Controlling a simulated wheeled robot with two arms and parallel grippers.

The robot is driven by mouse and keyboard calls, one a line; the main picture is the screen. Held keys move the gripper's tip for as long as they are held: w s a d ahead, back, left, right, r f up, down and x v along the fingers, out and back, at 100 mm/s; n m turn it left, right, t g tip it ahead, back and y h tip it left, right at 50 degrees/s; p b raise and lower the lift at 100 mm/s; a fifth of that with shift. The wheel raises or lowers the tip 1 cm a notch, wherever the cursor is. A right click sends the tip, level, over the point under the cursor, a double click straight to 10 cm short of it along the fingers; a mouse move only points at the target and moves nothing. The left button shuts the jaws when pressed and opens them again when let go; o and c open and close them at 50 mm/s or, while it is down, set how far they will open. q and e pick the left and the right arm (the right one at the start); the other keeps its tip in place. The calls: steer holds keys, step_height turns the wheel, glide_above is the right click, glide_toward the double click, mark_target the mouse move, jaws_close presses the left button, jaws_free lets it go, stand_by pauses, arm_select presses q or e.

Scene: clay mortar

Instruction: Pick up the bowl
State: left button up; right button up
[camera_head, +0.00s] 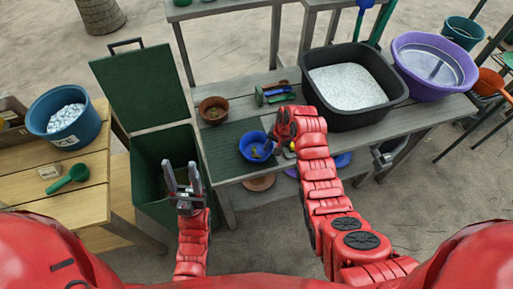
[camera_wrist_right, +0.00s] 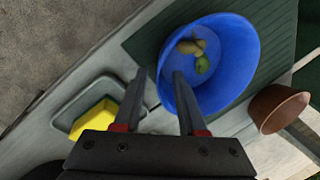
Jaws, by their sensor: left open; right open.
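A blue bowl (camera_head: 256,147) stands on a dark green mat on the grey table in the head view. In the right wrist view the blue bowl (camera_wrist_right: 232,60) holds a few small brownish and green pieces. My right gripper (camera_wrist_right: 168,76) is open. One finger overlaps the bowl's near wall in that view and the other lies outside the rim; I cannot tell whether they touch it. In the head view my right arm hides its fingers at the bowl's right side. My left gripper (camera_head: 180,172) is open and empty, in front of the green bin (camera_head: 150,165).
A brown pot (camera_head: 213,110) stands behind the bowl. A black tub (camera_head: 350,84) of white grains and a purple basin (camera_head: 434,65) stand to the right. A yellow sponge (camera_wrist_right: 92,117) lies in a grey tray beside the right gripper. A wooden table (camera_head: 60,190) is at left.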

steer(key=shift+f, duration=0.2)
jaws_close()
stand_by(1.3)
